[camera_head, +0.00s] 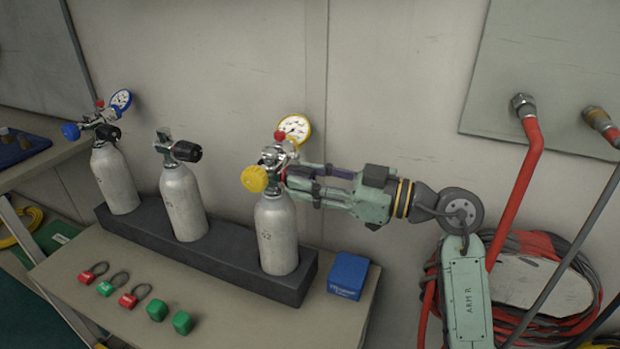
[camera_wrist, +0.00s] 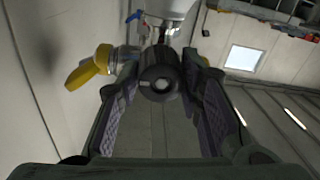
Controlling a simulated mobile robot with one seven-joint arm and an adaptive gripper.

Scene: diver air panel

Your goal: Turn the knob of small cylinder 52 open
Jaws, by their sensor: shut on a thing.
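The right small cylinder (camera_head: 276,238) is silver and stands upright in a dark rack. Its small printed number looks like 52 but is hard to read. A red-topped regulator, a yellow knob (camera_head: 254,178) and a yellow-rimmed gauge (camera_head: 295,128) are on its valve. My gripper (camera_head: 297,180) reaches in level from the right at valve height. In the wrist view, the round black valve knob (camera_wrist: 160,80) sits between my two fingers, and the gripper is shut on it. In the head view my fingers hide this knob.
The middle cylinder (camera_head: 183,203) has a bare valve with a black knob. The left cylinder (camera_head: 115,180) carries a blue-rimmed gauge. The dark rack (camera_head: 225,262) holds all three. A blue box (camera_head: 347,275), tags and green caps lie on the bench. Red hoses (camera_head: 523,190) hang at right.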

